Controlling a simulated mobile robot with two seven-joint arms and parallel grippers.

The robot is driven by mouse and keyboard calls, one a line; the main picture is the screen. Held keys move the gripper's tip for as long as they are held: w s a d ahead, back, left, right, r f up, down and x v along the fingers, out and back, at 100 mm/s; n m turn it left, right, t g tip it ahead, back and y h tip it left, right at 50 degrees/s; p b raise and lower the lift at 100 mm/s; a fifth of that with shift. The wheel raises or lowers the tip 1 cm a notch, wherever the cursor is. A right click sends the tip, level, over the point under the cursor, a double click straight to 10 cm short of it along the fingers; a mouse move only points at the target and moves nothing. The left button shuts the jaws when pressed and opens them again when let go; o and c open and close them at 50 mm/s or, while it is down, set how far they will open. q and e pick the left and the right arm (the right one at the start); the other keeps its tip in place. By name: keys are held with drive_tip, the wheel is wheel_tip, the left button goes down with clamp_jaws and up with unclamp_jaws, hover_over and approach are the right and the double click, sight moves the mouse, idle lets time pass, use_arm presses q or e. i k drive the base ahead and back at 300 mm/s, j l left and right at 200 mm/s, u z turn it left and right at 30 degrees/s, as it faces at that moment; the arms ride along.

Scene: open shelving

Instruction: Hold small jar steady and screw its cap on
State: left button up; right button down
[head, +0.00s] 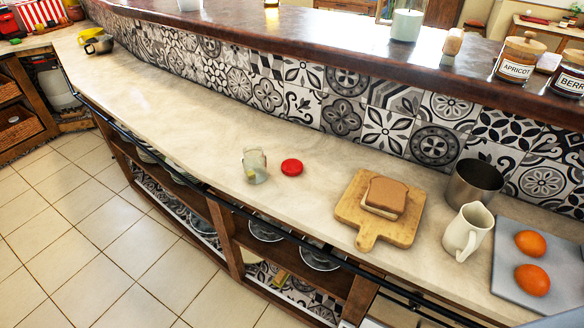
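A small clear jar (255,166) stands upright on the pale countertop in the head view, left of the middle, near the counter's front edge. It seems to have something yellowish inside, too small to make out. A round red cap (291,167) lies on the counter just right of the jar, apart from it. Neither of my grippers shows in this view.
Right of the cap are a wooden board (349,208) with bread (385,196), a metal pot (473,185), a cream pitcher (466,232) and a grey tray (510,260) with two oranges. The counter (190,110) left of the jar is clear. A tiled wall rises behind.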

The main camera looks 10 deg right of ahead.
sight(254, 159)
drive_tip(key=i+j+z, duration=0.2)
drive_tip(key=j, duration=0.15)
drive_tip(key=i+j+z, duration=0.2)
drive_tip(key=j, duration=0.15)
drive_tip(key=j+z, duration=0.2)
drive_tip(key=j, duration=0.2)
drive_tip(key=i+j+z, duration=0.2)
drive_tip(key=j, duration=0.2)
drive_tip(key=k, duration=0.1)
